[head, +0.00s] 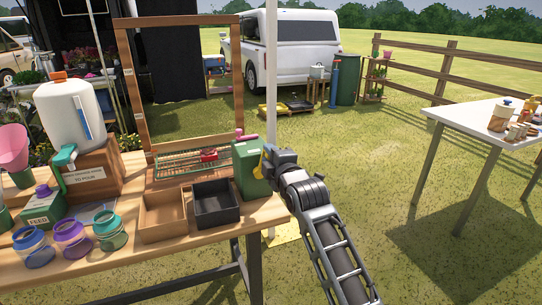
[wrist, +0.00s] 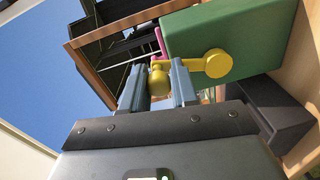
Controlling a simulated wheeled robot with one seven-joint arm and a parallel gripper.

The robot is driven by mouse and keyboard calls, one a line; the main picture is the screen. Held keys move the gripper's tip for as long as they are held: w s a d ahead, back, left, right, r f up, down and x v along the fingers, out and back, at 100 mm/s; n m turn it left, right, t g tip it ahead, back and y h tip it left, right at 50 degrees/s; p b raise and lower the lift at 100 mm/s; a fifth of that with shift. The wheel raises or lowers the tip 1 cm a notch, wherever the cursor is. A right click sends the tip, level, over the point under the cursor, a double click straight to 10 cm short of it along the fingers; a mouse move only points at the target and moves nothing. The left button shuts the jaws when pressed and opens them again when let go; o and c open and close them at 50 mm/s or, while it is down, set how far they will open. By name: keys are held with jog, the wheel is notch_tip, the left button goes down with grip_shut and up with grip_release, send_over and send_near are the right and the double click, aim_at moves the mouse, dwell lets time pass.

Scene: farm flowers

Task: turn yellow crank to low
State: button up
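The yellow crank (wrist: 218,63) is mounted on the side of a green box (wrist: 240,30) in the wrist view. Its round yellow knob (wrist: 159,82) sits between the two fingers of my gripper (wrist: 159,88). The fingers look close against the knob on both sides. In the head view the green box (head: 250,168) stands at the right end of the wooden table, and a bit of the yellow crank (head: 265,160) shows beside my gripper (head: 268,157). My gripper hides much of the crank there. No low mark is readable.
A black tray (head: 215,203) and a wooden tray (head: 163,215) lie left of the green box. A tall wooden frame (head: 130,85) stands behind them. Several jars and a white dispenser (head: 70,118) are further left. A white table (head: 470,122) stands apart at right, with open grass between.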

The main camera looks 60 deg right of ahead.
jog(key=o, duration=0.4)
jog(key=shift+b+v, duration=0.35)
jog(key=shift+v, duration=3.55)
jog(key=s+a+f+m+t+y, duration=0.1)
jog(key=s+a+f+m+y, duration=0.15)
jog(key=s+a+f, duration=0.45)
jog(key=s+a+f+m+y, duration=0.1)
jog(key=s+a+f+y, duration=0.15)
jog(key=s+a, duration=0.55)
jog(key=s+a+r+m+y, duration=0.1)
jog(key=s+a+m, duration=0.1)
jog(key=s+a, duration=0.2)
jog(key=s+a+r+m+y, duration=0.1)
jog(key=s+a+m+y, duration=0.1)
jog(key=s+a, duration=0.3)
jog(key=s+a+r+m+y, duration=0.1)
jog(key=s+a+m, duration=0.1)
jog(key=s+a, duration=0.2)
jog(key=shift+s+a+r+g+y, duration=0.1)
jog(key=shift+s+a+g+y, duration=0.1)
jog(key=shift+s, duration=0.7)
jog(key=shift+s+a+r+g+y, duration=0.1)
jog(key=shift+s+y, duration=0.1)
jog(key=shift+s, duration=0.75)
